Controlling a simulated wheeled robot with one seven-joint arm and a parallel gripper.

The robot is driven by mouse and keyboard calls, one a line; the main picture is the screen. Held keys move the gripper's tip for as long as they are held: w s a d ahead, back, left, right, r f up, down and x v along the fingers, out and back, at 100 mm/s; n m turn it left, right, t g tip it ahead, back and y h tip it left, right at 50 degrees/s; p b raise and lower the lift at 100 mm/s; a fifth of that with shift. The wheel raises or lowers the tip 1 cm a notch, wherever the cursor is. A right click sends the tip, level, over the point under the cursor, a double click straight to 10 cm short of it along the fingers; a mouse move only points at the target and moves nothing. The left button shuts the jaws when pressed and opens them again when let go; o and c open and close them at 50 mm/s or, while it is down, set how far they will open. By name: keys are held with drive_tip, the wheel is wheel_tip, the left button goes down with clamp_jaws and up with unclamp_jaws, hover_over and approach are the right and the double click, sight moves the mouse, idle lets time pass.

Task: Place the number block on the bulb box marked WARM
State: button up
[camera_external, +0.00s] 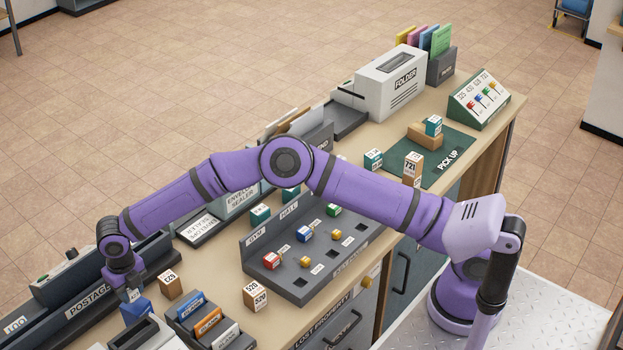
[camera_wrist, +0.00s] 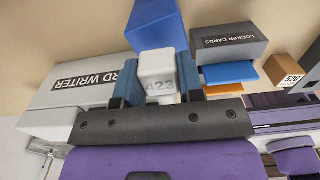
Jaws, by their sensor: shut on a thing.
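My gripper (camera_wrist: 157,80) has its two blue fingers shut on a pale grey-white number block (camera_wrist: 157,66) marked 423. In the external view my gripper (camera_external: 132,291) hangs at the far left of the counter, above or beside a blue box (camera_external: 137,311); the held block is mostly hidden there. The blue box (camera_wrist: 155,22) lies just beyond the block in the wrist view; whether they touch I cannot tell. Small teal-and-white boxes stand at the pickup mat (camera_external: 373,159), on a brown carton (camera_external: 433,125) and behind the rack (camera_external: 260,215). I cannot read WARM on any.
A grey key rack (camera_external: 300,281) fills mid-counter. Brown boxes marked 520 (camera_external: 256,296) and 623 (camera_external: 170,285) stand left of it. A locker-cards holder (camera_wrist: 228,48) and card writer (camera_wrist: 75,88) flank the gripper. The dark green pickup mat (camera_external: 463,146) has bare space.

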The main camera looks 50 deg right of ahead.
drive_tip(key=shift+f, duration=0.3)
drive_tip(key=shift+f, duration=0.15)
drive_tip(key=o, duration=0.9)
wheel_tip(320, 180, up, 12)
drive_tip(key=shift+r, duration=0.25)
